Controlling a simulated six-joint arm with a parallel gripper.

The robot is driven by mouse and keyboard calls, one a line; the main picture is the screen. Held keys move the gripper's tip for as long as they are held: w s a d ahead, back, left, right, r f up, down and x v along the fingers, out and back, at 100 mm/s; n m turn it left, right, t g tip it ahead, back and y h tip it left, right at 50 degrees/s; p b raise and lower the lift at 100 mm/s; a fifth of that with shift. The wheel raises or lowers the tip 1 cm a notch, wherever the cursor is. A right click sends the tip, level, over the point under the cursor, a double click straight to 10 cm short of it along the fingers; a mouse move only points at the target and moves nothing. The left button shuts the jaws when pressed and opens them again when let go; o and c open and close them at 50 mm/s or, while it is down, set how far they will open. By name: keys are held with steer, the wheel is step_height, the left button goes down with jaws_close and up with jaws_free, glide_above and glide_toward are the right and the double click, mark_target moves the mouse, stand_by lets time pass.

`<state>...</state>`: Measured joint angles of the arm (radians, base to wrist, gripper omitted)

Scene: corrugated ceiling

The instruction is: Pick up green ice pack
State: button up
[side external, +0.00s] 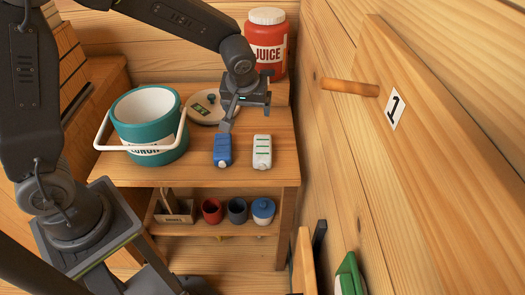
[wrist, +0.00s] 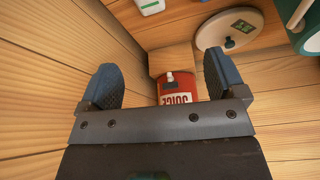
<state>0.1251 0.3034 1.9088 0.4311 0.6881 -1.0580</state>
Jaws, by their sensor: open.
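A white ice pack with green stripes (side external: 262,152) lies on the wooden table near its front right. It is the likely green ice pack. Only part of a white, green-marked thing (wrist: 152,6) shows at the top edge of the wrist view, likely the same pack. A blue ice pack (side external: 222,150) lies just left of it. My gripper (side external: 246,105) is above the table, behind the two packs and apart from the white one. In the wrist view my gripper (wrist: 162,82) has its two blue-grey fingers wide apart with nothing held between them.
A teal lunch bucket (side external: 150,120) with a white handle stands left, its pale round lid (side external: 196,114) behind the blue pack. A red juice jar (side external: 267,45) stands at the back. A plank wall (side external: 340,130) closes the right side. Cups sit on the shelf below.

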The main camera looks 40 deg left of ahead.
steer(key=n, duration=0.1)
glide_toward(263, 145)
steer(key=shift+n, duration=0.3)
steer(key=x, duration=0.4)
steer(key=shift+w, duration=0.1)
steer(key=shift+x, duration=2.95)
steer(key=shift+a, duration=0.1)
steer(key=shift+f, duration=0.25)
steer(key=shift+y, duration=0.3)
steer(key=c, duration=1.2)
